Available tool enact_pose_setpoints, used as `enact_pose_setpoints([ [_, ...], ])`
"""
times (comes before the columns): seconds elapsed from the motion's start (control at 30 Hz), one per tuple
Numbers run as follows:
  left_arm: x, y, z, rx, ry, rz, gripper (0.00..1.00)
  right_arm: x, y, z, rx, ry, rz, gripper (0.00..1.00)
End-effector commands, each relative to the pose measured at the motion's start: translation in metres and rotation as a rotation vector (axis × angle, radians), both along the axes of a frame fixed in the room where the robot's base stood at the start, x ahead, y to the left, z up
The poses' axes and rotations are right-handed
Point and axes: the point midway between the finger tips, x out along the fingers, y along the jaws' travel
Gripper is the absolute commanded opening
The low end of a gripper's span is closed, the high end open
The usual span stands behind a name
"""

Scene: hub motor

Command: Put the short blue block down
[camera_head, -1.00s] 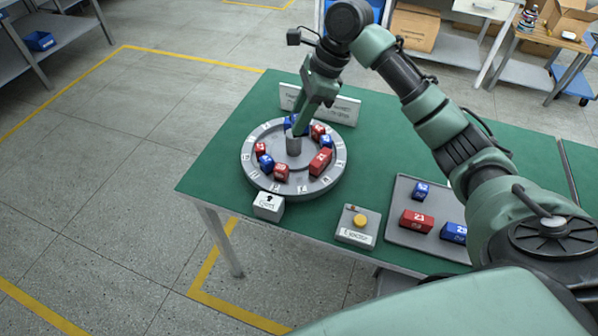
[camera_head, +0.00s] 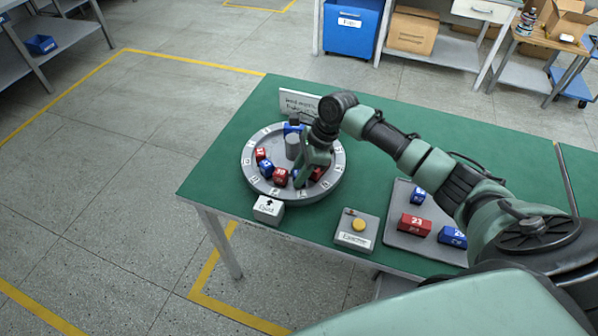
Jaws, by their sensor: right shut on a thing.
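My right gripper (camera_head: 300,182) is low over the near right part of the round grey dial (camera_head: 250,178). It is shut on a short blue block (camera_head: 295,174), mostly hidden by the fingers. The block sits between a red block (camera_head: 280,177) and a longer red block (camera_head: 318,173) partly covered by my arm. I cannot tell whether it touches the dial. Another blue block (camera_head: 266,169) and a red block (camera_head: 260,154) lie on the dial's left. A blue block (camera_head: 292,128) is at its far side. My left gripper is out of view.
A grey post (camera_head: 292,147) stands at the dial's centre. A white arrow block (camera_head: 268,208) and a yellow-button box (camera_head: 357,226) are in front. A grey tray (camera_head: 405,240) at right holds red and blue blocks. A sign (camera_head: 298,103) stands behind.

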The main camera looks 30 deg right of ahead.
Motion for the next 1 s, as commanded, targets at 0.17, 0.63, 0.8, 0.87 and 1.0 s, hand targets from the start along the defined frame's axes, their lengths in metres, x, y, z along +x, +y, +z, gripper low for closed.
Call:
enact_pose_setpoints([
  [0.17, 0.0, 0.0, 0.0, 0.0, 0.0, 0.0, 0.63, 0.001, 0.0, 0.0, 0.0, -0.002, -0.001, 0.0],
  [0.63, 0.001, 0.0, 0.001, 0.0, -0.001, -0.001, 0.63, 0.0, 0.0, -0.002, 0.0, -0.001, -0.001, 0.49],
  [0.8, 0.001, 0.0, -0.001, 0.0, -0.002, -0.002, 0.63, 0.0, -0.003, 0.005, -0.001, -0.002, -0.001, 0.49],
  [0.87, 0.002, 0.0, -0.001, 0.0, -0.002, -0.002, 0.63, 0.0, -0.006, 0.013, 0.0, -0.003, -0.002, 0.49],
  [1.0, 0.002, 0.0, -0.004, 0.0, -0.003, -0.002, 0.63, -0.003, -0.017, 0.039, -0.001, -0.006, -0.001, 0.49],
])
